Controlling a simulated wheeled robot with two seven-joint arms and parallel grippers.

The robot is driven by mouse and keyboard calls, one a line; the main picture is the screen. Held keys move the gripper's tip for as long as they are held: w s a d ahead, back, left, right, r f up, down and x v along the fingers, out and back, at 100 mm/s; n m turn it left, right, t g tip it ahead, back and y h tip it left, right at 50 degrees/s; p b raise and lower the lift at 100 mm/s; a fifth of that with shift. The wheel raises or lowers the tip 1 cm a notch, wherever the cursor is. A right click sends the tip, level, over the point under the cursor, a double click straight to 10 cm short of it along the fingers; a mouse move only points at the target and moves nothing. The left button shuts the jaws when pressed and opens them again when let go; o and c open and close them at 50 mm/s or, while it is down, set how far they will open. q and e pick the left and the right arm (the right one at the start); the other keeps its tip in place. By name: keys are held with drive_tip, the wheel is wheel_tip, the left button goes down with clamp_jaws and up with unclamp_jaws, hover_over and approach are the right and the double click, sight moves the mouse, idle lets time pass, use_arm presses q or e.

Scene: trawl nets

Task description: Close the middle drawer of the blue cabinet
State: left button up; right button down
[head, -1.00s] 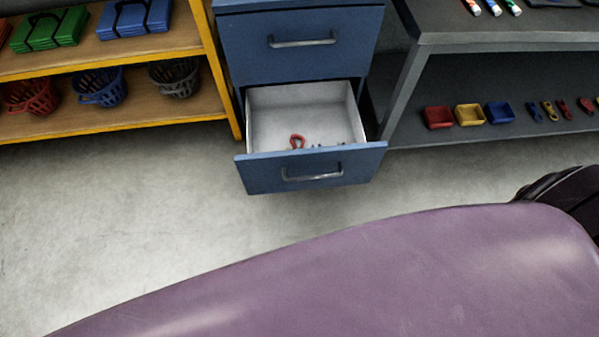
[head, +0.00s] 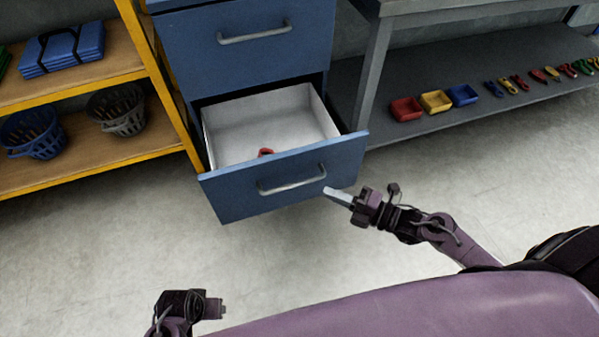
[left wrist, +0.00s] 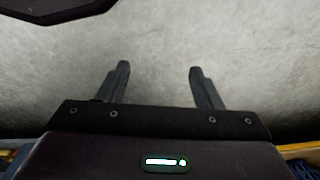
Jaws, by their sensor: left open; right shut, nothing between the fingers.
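The blue cabinet (head: 172,75) stands at the upper middle of the head view. A drawer with a blue front (head: 232,198), a silver handle (head: 292,180) and a pale inside (head: 225,125) is pulled out below a closed drawer (head: 245,58). A small red item (head: 265,153) lies in it. My right gripper (head: 329,191) is shut and empty by the right part of the open drawer's front; I cannot tell if it touches. My left gripper (head: 222,308) is low in the head view, apart from the drawer. In the left wrist view its fingers (left wrist: 158,75) are open and empty over floor.
A yellow-framed shelf (head: 165,85) with baskets (head: 35,135) and blue folded items (head: 62,48) stands left of the cabinet. A grey bench (head: 430,120) with red, yellow and blue trays (head: 435,101) and tools stands right. The floor before the drawer is clear.

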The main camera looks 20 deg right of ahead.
sight(281, 162)
drive_tip(key=x, duration=0.3)
drive_tip(key=w+d+x, duration=0.1)
drive_tip(key=x, duration=0.7)
drive_tip(key=shift+w+d+b, duration=0.15)
drive_tip(key=shift+w+b, duration=0.25)
drive_tip(key=shift+w, duration=0.1)
use_arm(q)
drive_tip(key=shift+d+r, duration=0.2)
drive_tip(key=shift+r, duration=1.25)
use_arm(e)
drive_tip(key=shift+w, duration=0.5)
use_arm(q)
drive_tip(key=shift+w, duration=0.1)
use_arm(e)
drive_tip(key=shift+w, duration=0.1)
